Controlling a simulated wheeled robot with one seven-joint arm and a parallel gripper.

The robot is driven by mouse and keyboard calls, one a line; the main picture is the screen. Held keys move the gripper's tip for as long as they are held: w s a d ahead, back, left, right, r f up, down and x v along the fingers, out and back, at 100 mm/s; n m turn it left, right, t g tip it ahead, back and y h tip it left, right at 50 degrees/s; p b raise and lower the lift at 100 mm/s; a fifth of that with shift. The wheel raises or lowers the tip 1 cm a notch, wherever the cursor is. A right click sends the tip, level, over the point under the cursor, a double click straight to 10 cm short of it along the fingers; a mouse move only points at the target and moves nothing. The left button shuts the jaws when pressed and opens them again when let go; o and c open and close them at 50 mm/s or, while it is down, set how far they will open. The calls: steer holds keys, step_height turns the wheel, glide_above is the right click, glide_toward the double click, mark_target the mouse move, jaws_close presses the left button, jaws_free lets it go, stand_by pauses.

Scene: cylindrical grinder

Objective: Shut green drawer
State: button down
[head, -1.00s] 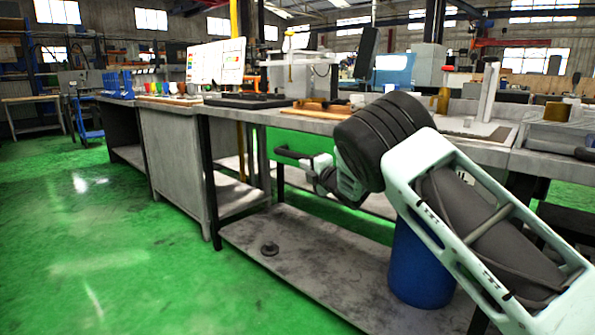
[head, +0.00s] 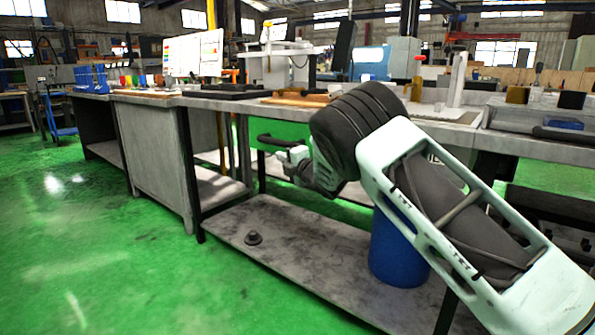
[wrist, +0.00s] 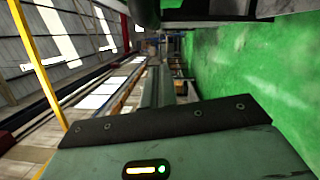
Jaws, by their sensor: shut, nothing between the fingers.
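The green drawer (head: 290,130) shows as a green front under the bench top, in the middle of the head view. A dark bar handle (head: 268,139) runs across its lower part. My gripper (head: 290,156) is at the handle's right end, seen small and partly behind my wrist. It is shut and holds nothing. I cannot tell whether it touches the handle or how far the drawer stands out. In the wrist view my gripper's body fills the lower part, and no drawer can be made out clearly.
The grey bench top (head: 222,104) above carries a wooden board and dark trays. A bench leg (head: 188,180) stands left. The green floor at left is clear.

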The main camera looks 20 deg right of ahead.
steer(key=p+v, duration=0.1)
steer(key=v, duration=0.8)
steer(key=s+a+f+m+g+h, duration=0.2)
steer(key=s+a+m+g, duration=0.4)
steer(key=s, duration=0.7)
steer(key=s+a+f+m+g+h, duration=0.1)
steer(key=s+a+f+m+g, duration=0.2)
steer(key=s+a+m+g, duration=0.7)
steer(key=s+d+g+h, duration=0.1)
steer(key=s+d, duration=0.1)
steer(key=s, duration=1.2)
steer(key=s+d+h, duration=0.2)
steer(key=s, duration=1.3)
step_height(320, 180, up, 31)
steer(key=p, duration=3)
steer(key=shift+f+m+p, duration=0.25)
steer(key=shift+m+p, duration=0.05)
steer(key=shift+p, duration=0.05)
